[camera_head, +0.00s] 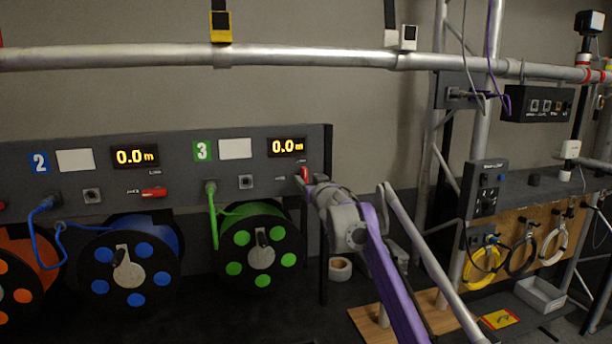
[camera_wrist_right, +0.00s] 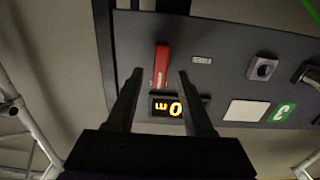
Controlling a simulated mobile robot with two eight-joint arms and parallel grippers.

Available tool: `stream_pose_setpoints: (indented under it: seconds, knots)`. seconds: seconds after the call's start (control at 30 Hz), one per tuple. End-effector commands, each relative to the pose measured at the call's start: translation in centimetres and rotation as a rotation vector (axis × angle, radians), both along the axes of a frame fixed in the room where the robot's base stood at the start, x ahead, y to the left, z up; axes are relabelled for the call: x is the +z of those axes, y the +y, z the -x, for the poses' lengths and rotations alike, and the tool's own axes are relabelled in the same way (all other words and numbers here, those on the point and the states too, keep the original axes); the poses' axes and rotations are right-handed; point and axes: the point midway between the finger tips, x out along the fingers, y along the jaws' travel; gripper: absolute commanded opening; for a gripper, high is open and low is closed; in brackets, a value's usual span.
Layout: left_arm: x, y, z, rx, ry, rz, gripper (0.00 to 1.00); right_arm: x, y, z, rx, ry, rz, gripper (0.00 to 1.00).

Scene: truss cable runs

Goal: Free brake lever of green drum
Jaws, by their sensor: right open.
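The green drum (camera_head: 259,231), with black flanges and green spots, hangs below the panel (camera_head: 235,150) marked 3. Its red brake lever (camera_head: 305,173) is at the panel's right end, partly hidden by my right gripper (camera_head: 308,184). In the right wrist view the red lever (camera_wrist_right: 161,65) points along the jaws, and its near end lies between and just beyond the two fingertips. My right gripper (camera_wrist_right: 155,78) is open around the lever's line; I cannot tell if it touches. The drum's display (camera_head: 287,146) reads 0.0 m. My left gripper is not in view.
The blue drum (camera_head: 131,261) stands left of the green one, with its red lever (camera_head: 154,193) lying level. A silver pipe (camera_head: 300,58) crosses above the panel. A rack with cable coils (camera_head: 482,266) is at the right.

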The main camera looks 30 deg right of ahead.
Motion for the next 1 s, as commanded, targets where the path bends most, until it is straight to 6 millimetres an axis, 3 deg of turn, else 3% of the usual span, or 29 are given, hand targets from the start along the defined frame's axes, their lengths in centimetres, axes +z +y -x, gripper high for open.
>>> stream_pose_setpoints:
  seconds: [0.23,0.57,0.87,1.0]
  knots:
    - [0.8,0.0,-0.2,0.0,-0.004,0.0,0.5,0.1,-0.4,-2.0,0.001,-0.001,-0.001,0.53]
    - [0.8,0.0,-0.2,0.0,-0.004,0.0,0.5,0.0,-0.5,-2.2,0.0,0.0,-0.001,0.53]
    - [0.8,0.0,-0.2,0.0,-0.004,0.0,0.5,0.0,-0.5,-2.2,0.0,0.0,-0.001,0.0]
    - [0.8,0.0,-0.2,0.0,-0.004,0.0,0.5,0.0,-0.5,-2.2,0.0,0.0,-0.001,0.0]
